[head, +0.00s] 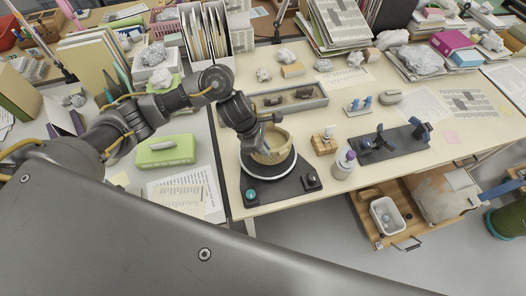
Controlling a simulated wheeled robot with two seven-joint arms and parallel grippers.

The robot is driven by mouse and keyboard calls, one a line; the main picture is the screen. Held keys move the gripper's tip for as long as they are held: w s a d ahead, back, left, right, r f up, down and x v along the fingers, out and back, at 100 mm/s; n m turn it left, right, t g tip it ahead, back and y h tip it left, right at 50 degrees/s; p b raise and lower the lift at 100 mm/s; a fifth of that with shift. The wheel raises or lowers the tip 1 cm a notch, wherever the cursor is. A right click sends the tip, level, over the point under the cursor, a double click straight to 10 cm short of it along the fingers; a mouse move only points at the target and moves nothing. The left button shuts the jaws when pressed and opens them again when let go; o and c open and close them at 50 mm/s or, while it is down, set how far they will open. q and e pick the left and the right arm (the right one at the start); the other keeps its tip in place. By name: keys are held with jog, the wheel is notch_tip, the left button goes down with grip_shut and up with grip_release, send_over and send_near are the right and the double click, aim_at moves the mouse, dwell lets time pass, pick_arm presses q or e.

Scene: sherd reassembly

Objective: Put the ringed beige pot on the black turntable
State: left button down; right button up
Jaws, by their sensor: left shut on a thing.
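The ringed beige pot (273,152) is in the head view, over the round black turntable (270,176) with its pale rim. My left gripper (266,138) reaches in from the left and is shut on the pot's upper wall. The gripper hides part of the pot's left and top. I cannot tell whether the pot's base touches the turntable. The turntable stands on a dark base plate with a teal knob (250,195). My right gripper does not show.
Behind the turntable is a grey tray (318,101) with dark pieces. To the right are a wooden block (323,146), a white bottle with a purple cap (343,165) and a dark mat with clamps (392,145). An open drawer (374,228) juts out below the table's front edge.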

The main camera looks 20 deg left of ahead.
aim_at(263, 159)
pick_arm(q)
jog(key=shift+a+f+p, duration=0.15)
jog(key=shift+f+p, duration=0.2)
jog(key=shift+f, duration=0.55)
jog(key=shift+a+f+p, duration=0.15)
jog(key=shift+f+p, duration=0.15)
jog(key=shift+f, duration=0.55)
jog(key=c, duration=1.5)
grip_release()
jog(key=shift+f, duration=0.1)
jog(key=shift+a+r, duration=0.15)
jog(key=shift+r, duration=0.35)
jog(key=b+v, duration=0.1)
jog(key=v, duration=1)
jog(key=shift+s, duration=0.1)
